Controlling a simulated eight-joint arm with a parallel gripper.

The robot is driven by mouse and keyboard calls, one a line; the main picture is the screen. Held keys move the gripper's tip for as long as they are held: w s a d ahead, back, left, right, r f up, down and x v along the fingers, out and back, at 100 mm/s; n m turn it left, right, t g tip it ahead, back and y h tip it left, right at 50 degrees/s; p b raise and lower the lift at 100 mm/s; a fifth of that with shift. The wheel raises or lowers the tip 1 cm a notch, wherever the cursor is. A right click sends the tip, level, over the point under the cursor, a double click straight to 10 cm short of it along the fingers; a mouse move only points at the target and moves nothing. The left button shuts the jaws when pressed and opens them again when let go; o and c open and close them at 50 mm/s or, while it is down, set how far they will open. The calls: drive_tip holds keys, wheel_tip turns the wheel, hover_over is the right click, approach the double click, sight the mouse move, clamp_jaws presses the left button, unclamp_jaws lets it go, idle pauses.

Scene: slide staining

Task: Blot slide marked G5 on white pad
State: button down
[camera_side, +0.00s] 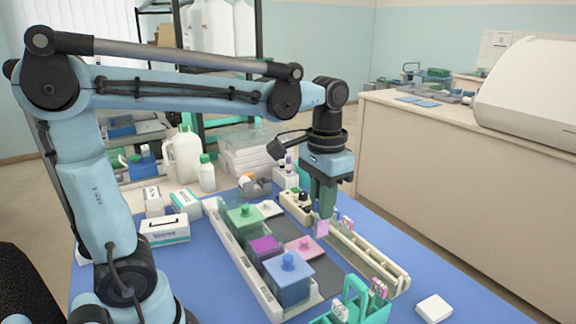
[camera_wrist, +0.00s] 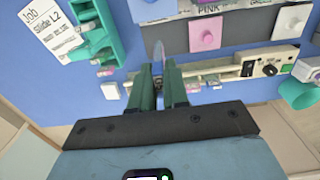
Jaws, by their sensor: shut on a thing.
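My gripper (camera_side: 322,207) points down over the cream slotted rack (camera_side: 372,262) and is shut on a glass slide (camera_side: 322,229) with a pink face. The slide hangs below the fingers. In the wrist view the slide (camera_wrist: 158,50) shows nearly edge-on beyond the fingertips (camera_wrist: 159,75). No mark on it can be read, so I cannot tell if it is G5. A small white block (camera_side: 434,308), apparently the white pad, lies on the blue mat at the front right, clear of my gripper. It appears also in the wrist view (camera_wrist: 110,90).
Green (camera_side: 243,220), purple (camera_side: 265,250) and blue (camera_side: 289,282) jars stand in a tray left of my gripper. A pink lid (camera_side: 304,247) and a white lid (camera_side: 268,208) lie beside them. A teal rack (camera_side: 375,311) with slides stands in front. A job card (camera_wrist: 48,30) reads "Slide L2".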

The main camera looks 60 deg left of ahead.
idle(0.4)
drive_tip(key=shift+r, duration=0.6)
wheel_tip(320, 180, up, 4)
drive_tip(key=shift+f, duration=0.25)
drive_tip(key=w+a+r+n, duration=0.1)
drive_tip(key=a+n, duration=0.2)
drive_tip(key=a, duration=0.5)
drive_tip(key=w+a+n, duration=0.2)
drive_tip(key=a, duration=0.7)
drive_tip(key=s+a+f+n, duration=0.1)
drive_tip(key=s+a+n, duration=0.4)
drive_tip(key=a, duration=0.7)
drive_tip(key=s+a+n, duration=0.2)
drive_tip(key=s+a, duration=0.6)
drive_tip(key=a, duration=0.5)
drive_tip(key=shift+w+d+f, duration=0.1)
drive_tip(key=shift+d+f, duration=0.05)
drive_tip(key=shift+f, duration=2.45)
drive_tip(key=shift+w+d+f, duration=0.1)
drive_tip(key=shift+f, duration=2.5)
drive_tip(key=shift+w+d+f, duration=0.1)
drive_tip(key=shift+d+f, duration=0.05)
drive_tip(key=shift+f, duration=2.45)
